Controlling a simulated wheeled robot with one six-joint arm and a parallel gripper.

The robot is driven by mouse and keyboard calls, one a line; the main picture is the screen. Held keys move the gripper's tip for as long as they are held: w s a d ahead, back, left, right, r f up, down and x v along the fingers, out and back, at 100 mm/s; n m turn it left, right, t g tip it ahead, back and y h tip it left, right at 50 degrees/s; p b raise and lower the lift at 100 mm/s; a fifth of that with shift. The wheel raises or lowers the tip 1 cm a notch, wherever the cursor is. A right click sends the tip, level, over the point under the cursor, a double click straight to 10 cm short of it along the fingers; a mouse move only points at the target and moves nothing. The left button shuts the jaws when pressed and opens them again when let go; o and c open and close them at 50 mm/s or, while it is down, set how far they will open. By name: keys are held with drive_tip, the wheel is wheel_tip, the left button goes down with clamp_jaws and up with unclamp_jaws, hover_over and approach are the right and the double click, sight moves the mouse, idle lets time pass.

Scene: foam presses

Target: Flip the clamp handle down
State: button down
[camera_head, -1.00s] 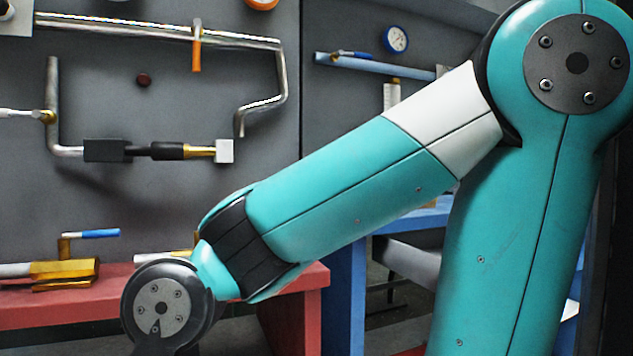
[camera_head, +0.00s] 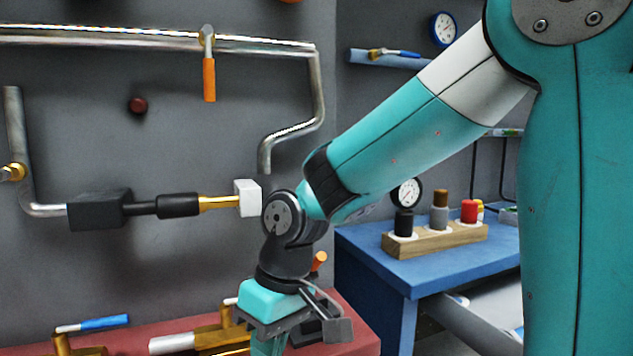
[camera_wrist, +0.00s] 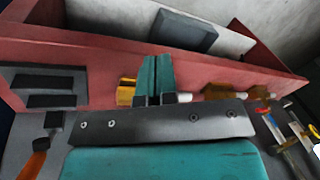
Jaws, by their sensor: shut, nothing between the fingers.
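Brass clamp-like fittings stand along the red bench in the head view; I cannot tell for certain which one is the clamp. One at the lower left carries a blue handle (camera_head: 92,324) lying about level. Beside it a brass body (camera_head: 222,338) has a white end and is partly cut off by the frame. My gripper (camera_wrist: 158,80) points at the red bench, its two teal fingers shut together and empty. In the wrist view a brass piece (camera_wrist: 126,92) sits just left of the fingers, and contact cannot be told. The fingers hide part of what lies behind them.
The red bench (camera_wrist: 230,75) spans the wrist view. Pipes (camera_head: 150,40) with an orange handle (camera_head: 209,80) run along the grey wall. A white block (camera_head: 247,198) is close to my wrist. A blue table (camera_head: 450,265) on the right bears a wooden rack (camera_head: 440,241).

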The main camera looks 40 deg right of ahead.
drive_tip(key=w+d+r+m+h+p, duration=0.1)
drive_tip(key=w+d+r+m+p, duration=0.2)
drive_tip(key=w+d+r+p, duration=0.7)
drive_tip(key=w+d+r+m+h+p, duration=0.1)
drive_tip(key=w+d+r+m+p, duration=0.25)
drive_tip(key=d+r+p, duration=1.05)
drive_tip(key=shift+g, duration=0.4)
drive_tip(key=shift+s+a+f+p, duration=0.5)
drive_tip(key=shift+a+f+p, duration=0.7)
drive_tip(key=shift+f, duration=1.45)
drive_tip(key=shift+s+a+f+p, duration=0.45)
drive_tip(key=shift+a+f+p, duration=0.75)
drive_tip(key=shift+f, duration=1.5)
drive_tip(key=shift+s+a+f+p, duration=0.5)
drive_tip(key=shift+a+f+p, duration=0.7)
drive_tip(key=shift+f, duration=1.45)
drive_tip(key=shift+a, duration=0.1)
